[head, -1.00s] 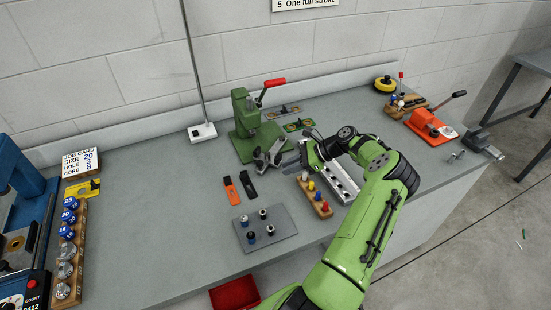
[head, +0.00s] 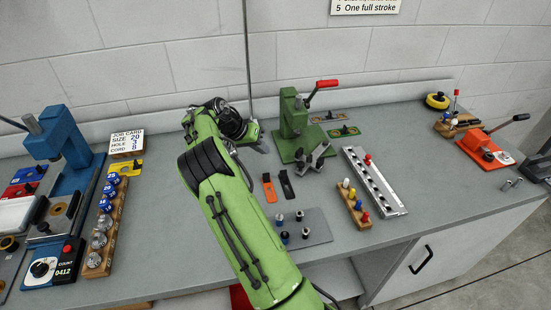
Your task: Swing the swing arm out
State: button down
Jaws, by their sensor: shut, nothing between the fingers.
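The green press (head: 293,125) with a red-tipped lever (head: 327,84) stands at the back of the bench. A grey forked metal piece (head: 317,157) lies at its foot; I cannot tell for sure whether it is the swing arm. My gripper (head: 262,146) is to the left of the green press, apart from it, small and partly hidden behind my wrist. It looks shut and holds nothing that I can see.
A silver rail (head: 375,182) and a wooden peg block (head: 353,203) lie right of centre. A grey plate (head: 318,228) with several pegs is nearer. The blue press (head: 62,145) stands left. A thin upright pole (head: 248,50) rises behind my wrist.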

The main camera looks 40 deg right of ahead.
jog(key=b+x, duration=0.1)
jog(key=x, duration=0.8)
jog(key=shift+d+f+b, duration=0.1)
jog(key=shift+f+b, duration=0.15)
jog(key=shift+b, duration=0.05)
jog(key=shift+s+d+r, duration=0.1)
jog(key=shift+s+d, duration=0.5)
jog(key=shift+s, duration=0.2)
jog(key=shift+s+d, duration=0.55)
jog(key=shift+s, duration=0.25)
jog(key=shift+b, duration=0.3)
